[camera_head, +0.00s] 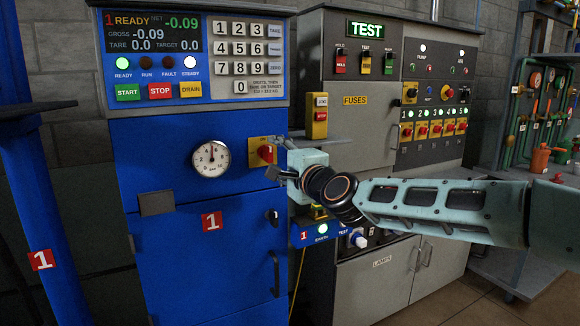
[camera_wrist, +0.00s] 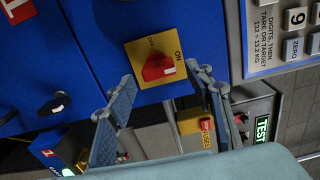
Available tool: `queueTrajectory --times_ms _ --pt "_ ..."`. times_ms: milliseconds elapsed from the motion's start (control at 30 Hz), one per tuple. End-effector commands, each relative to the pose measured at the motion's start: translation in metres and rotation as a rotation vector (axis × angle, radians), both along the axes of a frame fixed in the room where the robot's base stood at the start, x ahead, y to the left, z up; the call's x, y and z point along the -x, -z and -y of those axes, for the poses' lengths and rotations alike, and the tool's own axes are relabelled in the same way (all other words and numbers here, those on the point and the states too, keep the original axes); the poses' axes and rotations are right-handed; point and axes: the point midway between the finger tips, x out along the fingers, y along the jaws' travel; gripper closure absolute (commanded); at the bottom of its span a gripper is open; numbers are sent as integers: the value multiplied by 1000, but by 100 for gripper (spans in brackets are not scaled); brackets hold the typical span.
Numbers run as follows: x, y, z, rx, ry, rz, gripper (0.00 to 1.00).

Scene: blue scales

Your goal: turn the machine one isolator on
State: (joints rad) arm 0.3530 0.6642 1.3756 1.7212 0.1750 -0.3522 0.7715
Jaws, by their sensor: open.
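The machine one isolator is a red knob (camera_head: 265,153) on a yellow plate on the front of the blue cabinet, right of the round dial. In the wrist view the red knob (camera_wrist: 157,68) sits near the middle, on its yellow plate (camera_wrist: 135,52) with OFF and ON lettering. Which mark the knob points to I cannot tell for sure. My gripper (camera_head: 278,155) is just right of the knob, facing the cabinet. In the wrist view my gripper (camera_wrist: 163,82) is open and empty, one finger on each side of the knob's line, apparently short of it.
A white dial (camera_head: 211,158) and a keypad panel (camera_head: 192,58) are on the blue cabinet (camera_head: 160,235). A grey TEST cabinet (camera_head: 345,150) stands behind my arm, with a yellow box with a red button (camera_head: 317,116) close above my gripper. Pipes and gauges are at far right.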

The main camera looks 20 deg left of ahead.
Motion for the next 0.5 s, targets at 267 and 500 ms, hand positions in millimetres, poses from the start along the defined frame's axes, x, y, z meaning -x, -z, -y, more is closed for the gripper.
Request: queueTrajectory --times_ms 267,500 --pt "22 1 29 3 1 0 52" --pt "39 1 50 2 2 -1 52"
